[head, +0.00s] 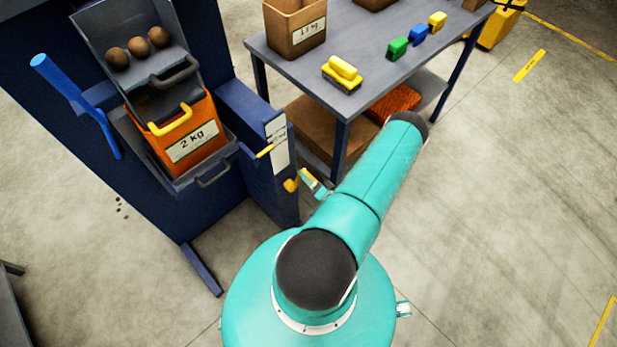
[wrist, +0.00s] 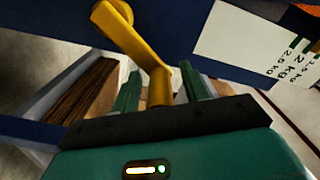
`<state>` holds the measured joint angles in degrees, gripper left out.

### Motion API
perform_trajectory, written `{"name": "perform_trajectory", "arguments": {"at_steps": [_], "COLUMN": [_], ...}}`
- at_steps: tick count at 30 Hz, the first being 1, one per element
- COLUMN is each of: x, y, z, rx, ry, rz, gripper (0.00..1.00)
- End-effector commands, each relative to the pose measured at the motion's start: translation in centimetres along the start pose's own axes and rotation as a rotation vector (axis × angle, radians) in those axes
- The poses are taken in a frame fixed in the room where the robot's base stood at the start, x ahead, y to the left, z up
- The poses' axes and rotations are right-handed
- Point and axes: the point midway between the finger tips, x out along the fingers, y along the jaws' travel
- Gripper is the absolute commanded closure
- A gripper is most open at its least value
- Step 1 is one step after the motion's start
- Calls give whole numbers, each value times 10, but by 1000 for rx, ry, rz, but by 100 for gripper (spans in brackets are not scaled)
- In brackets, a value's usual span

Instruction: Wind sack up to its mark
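The orange container labelled 2 kg (head: 193,147), which appears to be the sack, sits tilted in a tray on the blue machine in the head view. A white scale card (head: 279,145) is on the machine's side, with a yellow pointer (head: 265,151) at its left edge. The card also shows in the wrist view (wrist: 240,50), with kg marks at its right end. A yellow crank (wrist: 130,38) is in the wrist view; its handle reaches down between my gripper's green fingers (wrist: 161,88). The fingers are apart, with small gaps beside the handle.
Three potatoes (head: 138,46) lie in the chute above. A blue lever (head: 62,82) stands at left. A grey table (head: 375,75) at the back carries a brown bin (head: 295,28), a yellow-and-black item (head: 342,74) and small coloured blocks.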

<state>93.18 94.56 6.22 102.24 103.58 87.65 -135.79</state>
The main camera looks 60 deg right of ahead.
Motion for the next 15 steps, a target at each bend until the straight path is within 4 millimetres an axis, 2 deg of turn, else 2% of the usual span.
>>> {"name": "perform_trajectory", "arguments": {"at_steps": [8, 11, 15], "x": [-6, -17, -45], "y": [1, 1, 1], "z": [-3, -4, -3], "rx": [-5, -5, -4], "ry": [5, 6, 6], "rz": [2, 2, 4], "gripper": [55, 55, 55]}}
